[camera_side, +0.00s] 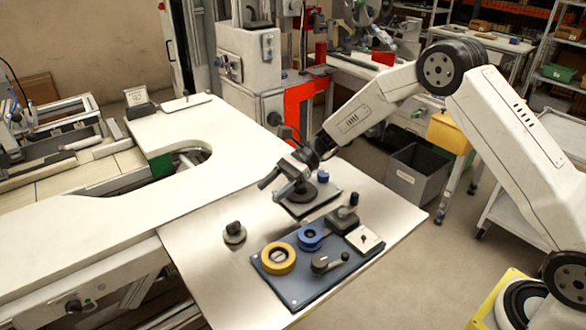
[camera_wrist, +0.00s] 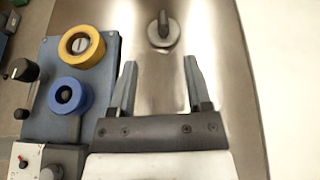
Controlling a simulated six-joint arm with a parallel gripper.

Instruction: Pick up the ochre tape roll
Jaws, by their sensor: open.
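The ochre tape roll (camera_side: 278,258) lies flat on a blue-grey plate (camera_side: 293,289), around a pale hub, in the side view. In the wrist view the ochre roll (camera_wrist: 82,47) is at the upper left. A blue tape roll (camera_side: 310,237) lies on the same plate beside it; it also shows in the wrist view (camera_wrist: 70,95). My gripper (camera_side: 270,190) is above the table, behind the plate in the side view. In the wrist view my gripper (camera_wrist: 160,75) has its two fingers apart with only bare table between them, to the right of both rolls.
A dark knob on a round base (camera_side: 234,233) stands left of the plate; it shows ahead of my fingers in the wrist view (camera_wrist: 163,30).

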